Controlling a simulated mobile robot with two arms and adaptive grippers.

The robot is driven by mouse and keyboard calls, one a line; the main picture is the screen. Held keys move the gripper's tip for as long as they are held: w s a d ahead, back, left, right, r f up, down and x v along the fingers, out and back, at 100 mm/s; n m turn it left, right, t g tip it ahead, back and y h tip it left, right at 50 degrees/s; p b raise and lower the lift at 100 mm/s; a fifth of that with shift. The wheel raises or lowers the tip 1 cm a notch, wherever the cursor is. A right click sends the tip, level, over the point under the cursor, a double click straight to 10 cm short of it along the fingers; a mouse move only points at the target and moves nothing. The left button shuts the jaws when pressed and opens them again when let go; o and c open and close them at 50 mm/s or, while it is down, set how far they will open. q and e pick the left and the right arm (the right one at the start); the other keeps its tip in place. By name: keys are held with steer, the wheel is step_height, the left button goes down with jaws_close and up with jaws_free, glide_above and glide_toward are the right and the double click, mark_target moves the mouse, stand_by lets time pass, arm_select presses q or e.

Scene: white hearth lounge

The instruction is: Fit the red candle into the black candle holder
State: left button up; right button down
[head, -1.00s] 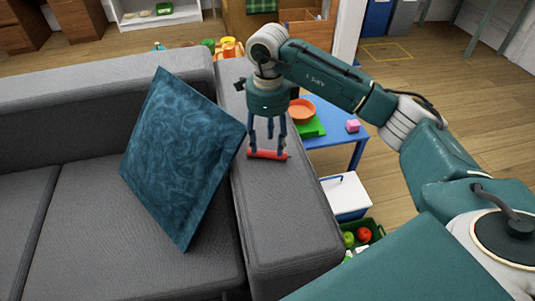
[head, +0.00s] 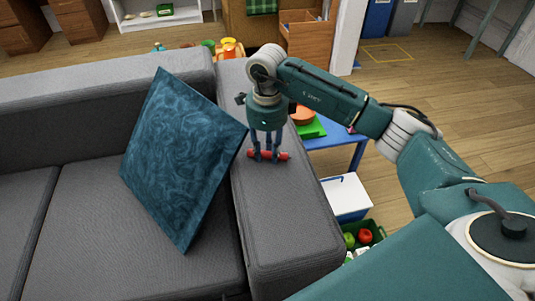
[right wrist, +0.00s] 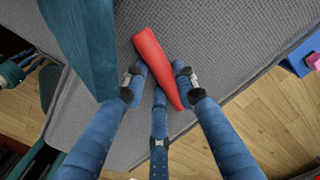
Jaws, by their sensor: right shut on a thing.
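The red candle (head: 282,156) lies on its side at the top of the grey sofa armrest. My right gripper (head: 267,154) comes down on it from above and is shut on its middle, with both ends sticking out. I cannot tell whether the candle still touches the fabric. In the right wrist view the candle (right wrist: 150,50) runs slantwise between the blue fingers of the right gripper (right wrist: 159,79), tapering toward the bottom. The black candle holder is not seen in any view. My left gripper does not show in the head view.
A blue patterned cushion (head: 182,160) leans beside the armrest (head: 285,215), close to the gripper. Right of the armrest stand a blue table (head: 345,138) with a green item and an orange bowl, a white box (head: 345,197), and a green crate (head: 378,233) with fruit. Wooden floor lies farther right.

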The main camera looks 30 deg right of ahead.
mark_target(267, 154)
steer(key=shift+r, duration=0.1)
